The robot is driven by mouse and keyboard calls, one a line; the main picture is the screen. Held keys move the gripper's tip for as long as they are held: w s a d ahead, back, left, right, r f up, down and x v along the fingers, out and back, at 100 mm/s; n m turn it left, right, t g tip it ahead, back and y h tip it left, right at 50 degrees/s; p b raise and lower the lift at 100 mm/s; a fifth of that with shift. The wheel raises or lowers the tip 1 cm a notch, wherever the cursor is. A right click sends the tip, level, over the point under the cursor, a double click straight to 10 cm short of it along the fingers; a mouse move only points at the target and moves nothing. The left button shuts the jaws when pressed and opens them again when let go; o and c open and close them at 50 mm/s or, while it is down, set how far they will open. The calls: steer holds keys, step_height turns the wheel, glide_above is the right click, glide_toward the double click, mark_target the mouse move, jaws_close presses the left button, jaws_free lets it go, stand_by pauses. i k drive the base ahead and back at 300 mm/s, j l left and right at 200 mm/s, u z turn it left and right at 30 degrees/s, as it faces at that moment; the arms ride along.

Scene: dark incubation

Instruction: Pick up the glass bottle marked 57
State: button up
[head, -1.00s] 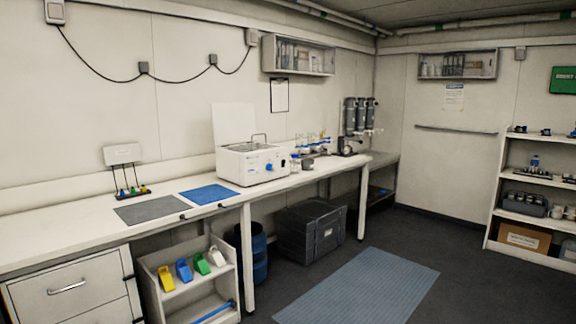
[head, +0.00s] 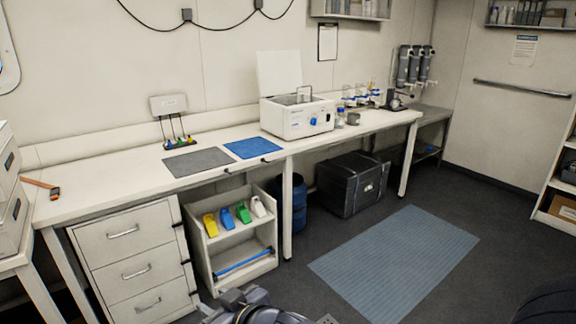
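No number 57 can be read on anything in view. A small glass bottle (head: 340,117) stands on the white bench, just right of the white water bath (head: 297,116). Several glass vessels with blue parts (head: 361,94) stand behind it, further along the bench; they are too small to tell apart. Dark parts of my own arm show at the bottom edge. My gripper's fingertips do not show.
The long white bench (head: 110,190) runs along the wall with a grey mat (head: 198,161) and a blue mat (head: 252,148). Below are drawers (head: 122,232), a shelf bin (head: 238,250) and a black case (head: 352,183). A blue floor mat (head: 395,262) lies on open floor.

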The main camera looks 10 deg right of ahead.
mark_target(340, 117)
steer(key=i+l+z, duration=0.4)
steer(key=i, duration=0.55)
steer(key=i+z, duration=0.35)
steer(key=i, duration=2.1)
steer(key=i+l+u, duration=0.1)
steer(key=i, duration=1.45)
